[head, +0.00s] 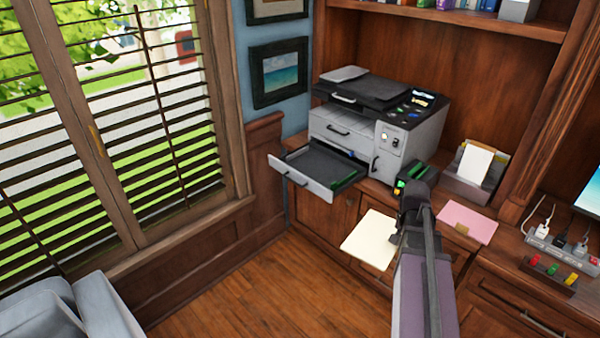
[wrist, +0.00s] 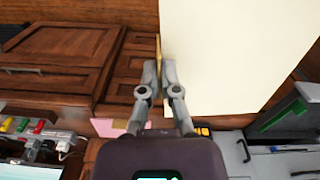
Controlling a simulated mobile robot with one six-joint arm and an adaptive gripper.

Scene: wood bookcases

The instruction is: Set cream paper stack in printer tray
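The cream paper stack (head: 370,238) hangs in the air in front of the cabinet, below and to the right of the open printer tray (head: 322,168). My gripper (wrist: 159,70) has its two fingers closed on a thin tan edge of the stack, and the cream sheet (wrist: 235,55) fills the upper right of the wrist view. In the head view my arm hides most of the fingers. The grey printer (head: 350,125) stands on the counter with its dark tray pulled out to the left. A small green item lies inside the tray's right end.
A pink paper stack (head: 467,225) lies on the counter right of my arm. A paper holder (head: 477,172), a dark box with green parts (head: 418,176) and a power strip (head: 562,250) are nearby. The window blinds (head: 140,110) are at left.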

